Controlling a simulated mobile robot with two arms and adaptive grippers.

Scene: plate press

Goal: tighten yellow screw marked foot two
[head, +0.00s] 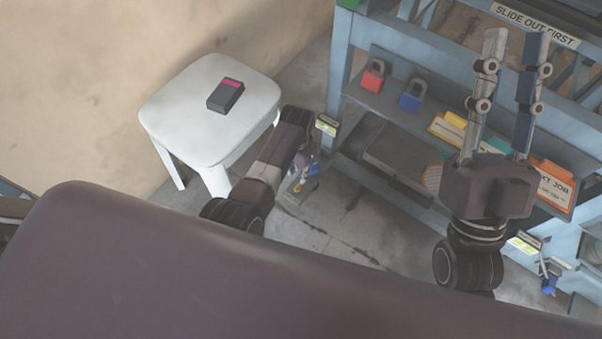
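A levelling foot with a small blue and yellow screw (313,170) stands at the bottom of the rack's left leg. A small label (326,125) sits above it, too small to read. My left gripper (293,133) is right beside this foot, at the end of the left arm. Its fingers are not clearly visible, and it covers part of the foot. A second foot with a blue part (548,284) is at lower right, under another unreadable label (523,244). My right gripper (510,45) points up in front of the rack, its two fingers apart and empty.
A blue steel rack (340,65) fills the right side. Its shelf holds a red padlock (373,78), a blue padlock (411,97) and job cards (553,187). A white stool (185,115) with a dark box (225,96) stands left. Some floor between is clear.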

